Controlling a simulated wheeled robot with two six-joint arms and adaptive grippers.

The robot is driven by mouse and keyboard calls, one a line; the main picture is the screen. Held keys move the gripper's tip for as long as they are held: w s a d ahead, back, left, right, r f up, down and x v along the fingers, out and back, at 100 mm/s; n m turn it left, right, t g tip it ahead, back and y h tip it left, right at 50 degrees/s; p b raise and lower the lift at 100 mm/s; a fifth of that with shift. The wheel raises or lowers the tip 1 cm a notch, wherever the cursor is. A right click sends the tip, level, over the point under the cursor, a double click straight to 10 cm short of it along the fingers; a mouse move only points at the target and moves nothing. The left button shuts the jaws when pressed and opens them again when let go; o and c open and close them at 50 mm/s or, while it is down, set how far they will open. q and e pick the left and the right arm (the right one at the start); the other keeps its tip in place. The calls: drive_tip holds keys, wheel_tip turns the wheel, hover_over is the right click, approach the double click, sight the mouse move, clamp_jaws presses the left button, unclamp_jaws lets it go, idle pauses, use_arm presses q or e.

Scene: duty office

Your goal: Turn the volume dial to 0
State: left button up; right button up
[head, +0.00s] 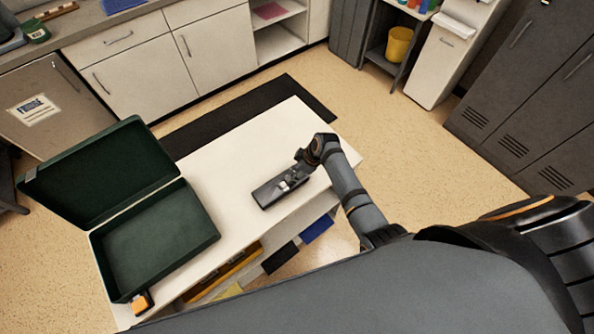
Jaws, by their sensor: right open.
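A dark grey box-shaped device (268,194) lies on the white table (232,157), near its front edge. Small light parts show on its upper face near its right end, too small to tell apart. I cannot make out the volume dial or its setting. My right gripper (297,176) is open at the right end of the device, low over it. Whether its fingers touch the device or go around a dial, I cannot tell. My left gripper is out of view.
An open, empty dark green case (157,238) stands on the left of the table, its lid raised. A small orange and black item (142,302) sits by its front corner. Shelves with folders are under the table. The table behind the device is clear.

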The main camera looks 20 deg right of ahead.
drive_tip(key=shift+c, duration=0.4)
clamp_jaws()
drive_tip(key=n+g, duration=0.1)
drive_tip(key=n, duration=0.1)
drive_tip(key=n+y+b, duration=0.1)
drive_tip(key=n, duration=0.2)
drive_tip(key=shift+w+g+b, duration=0.2)
drive_tip(key=shift+g+b, duration=0.1)
drive_tip(key=shift+g, duration=0.1)
drive_tip(key=n+g+b, duration=0.1)
drive_tip(key=n, duration=0.1)
drive_tip(key=n+g+b, duration=0.1)
drive_tip(key=n, duration=0.2)
drive_tip(key=shift+w+f+b, duration=0.1)
drive_tip(key=shift+w+b, duration=0.05)
drive_tip(key=shift+b, duration=0.2)
drive_tip(key=n+b, duration=0.1)
drive_tip(key=n, duration=0.1)
drive_tip(key=n+g+h+b, duration=0.1)
drive_tip(key=n, duration=0.2)
drive_tip(key=shift+w+g, duration=0.1)
drive_tip(key=shift+g, duration=0.2)
drive_tip(key=n, duration=0.2)
drive_tip(key=n+g+h+b, duration=0.1)
drive_tip(key=n, duration=0.1)
drive_tip(key=shift+a+n+h, duration=0.15)
drive_tip(key=shift+n+h, duration=0.15)
drive_tip(key=shift+n, duration=0.1)
